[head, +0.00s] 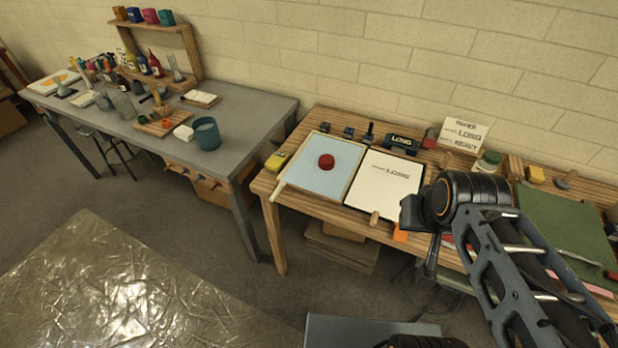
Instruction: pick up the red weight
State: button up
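The red weight (326,161) is a small round red piece. It sits on a light blue sheet in a wooden-edged tray (303,188) on the right-hand wooden table. My gripper (428,264) is at the end of the arm, in front of the table's front edge, to the right of and nearer than the red weight. It is well apart from the weight. Its fingers are dark and mostly hidden behind the wrist, so I cannot tell whether they are open or shut.
A white lettered board (384,187) lies right of the tray. A yellow item (277,160) lies at its left. Small dark items and a lettered block (401,142) stand behind. A green mat (565,228) is far right. A grey table (245,120) with bottles stands left.

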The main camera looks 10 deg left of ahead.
aim_at(326, 161)
jog(key=u, duration=0.35)
jog(key=k, duration=0.85)
jog(key=u, duration=1.45)
jog(key=i, duration=1.95)
jog(key=z, duration=1.05)
jog(key=i, duration=0.7)
jog(key=z, duration=0.6)
